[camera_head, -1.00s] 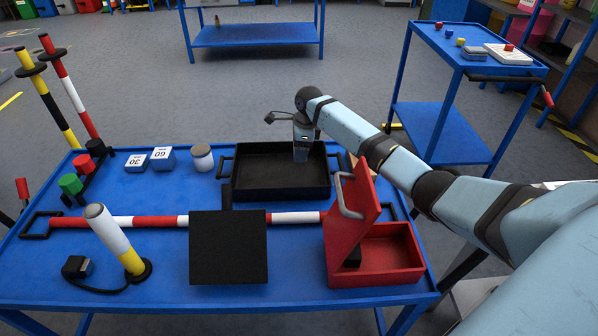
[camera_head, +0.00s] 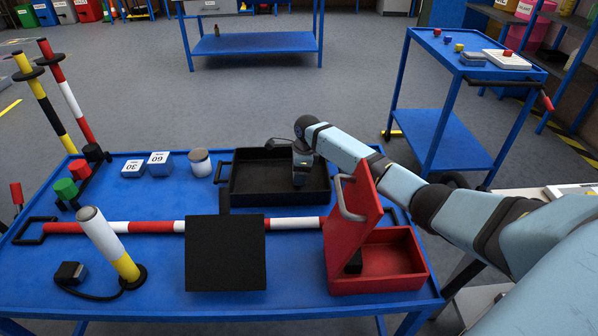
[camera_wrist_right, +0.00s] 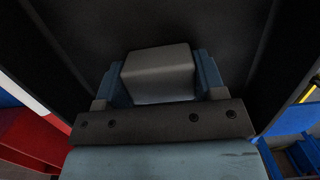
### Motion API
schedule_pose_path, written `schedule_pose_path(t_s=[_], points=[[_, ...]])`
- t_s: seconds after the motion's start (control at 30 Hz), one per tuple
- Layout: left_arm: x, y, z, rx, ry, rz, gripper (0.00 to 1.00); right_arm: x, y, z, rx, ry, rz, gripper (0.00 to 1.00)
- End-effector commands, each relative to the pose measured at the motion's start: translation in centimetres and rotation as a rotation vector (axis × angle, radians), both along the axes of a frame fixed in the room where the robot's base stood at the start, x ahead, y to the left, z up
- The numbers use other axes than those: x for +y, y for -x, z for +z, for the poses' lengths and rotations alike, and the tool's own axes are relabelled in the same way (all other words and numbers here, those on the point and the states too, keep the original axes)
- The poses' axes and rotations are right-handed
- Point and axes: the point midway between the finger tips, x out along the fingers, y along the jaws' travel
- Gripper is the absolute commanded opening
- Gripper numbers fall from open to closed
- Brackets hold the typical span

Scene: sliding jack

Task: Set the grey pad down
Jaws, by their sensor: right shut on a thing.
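The grey pad (camera_wrist_right: 160,75) is a block with rounded edges, held between the two fingers of my right gripper (camera_wrist_right: 158,85) in the right wrist view. In the head view my right gripper (camera_head: 302,165) points down inside the black tray (camera_head: 255,203), near its right side. The pad is hidden behind the gripper there. The dark tray floor fills the wrist view behind the pad; I cannot tell whether the pad touches it. My left gripper is not in view.
A black square panel (camera_head: 225,252) and a red-white bar (camera_head: 150,227) lie in front. Blocks marked 30 (camera_head: 133,168) and 60 (camera_head: 160,163) and a round jar (camera_head: 200,163) stand left of the tray.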

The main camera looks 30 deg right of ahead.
Motion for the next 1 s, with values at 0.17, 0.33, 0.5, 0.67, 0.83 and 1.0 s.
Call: schedule_pose_path(t_s=[0.17,0.33,0.5,0.67,0.83,1.0], points=[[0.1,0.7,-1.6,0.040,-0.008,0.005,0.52,0.0,0.0,0.0,0.000,0.000,0.000,0.89],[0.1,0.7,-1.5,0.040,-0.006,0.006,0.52,0.0,0.0,0.0,0.000,0.000,0.000,0.89],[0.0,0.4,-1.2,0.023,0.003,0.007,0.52,-0.1,0.0,0.3,-0.002,0.001,0.000,0.89],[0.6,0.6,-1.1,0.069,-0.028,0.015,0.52,-0.4,0.2,3.3,-0.003,-0.001,0.000,0.89],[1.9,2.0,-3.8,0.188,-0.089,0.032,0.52,-0.8,0.5,7.1,-0.002,-0.001,0.001,0.89],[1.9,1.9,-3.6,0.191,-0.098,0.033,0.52,-1.2,0.7,10.1,-0.001,0.000,0.000,0.89]])
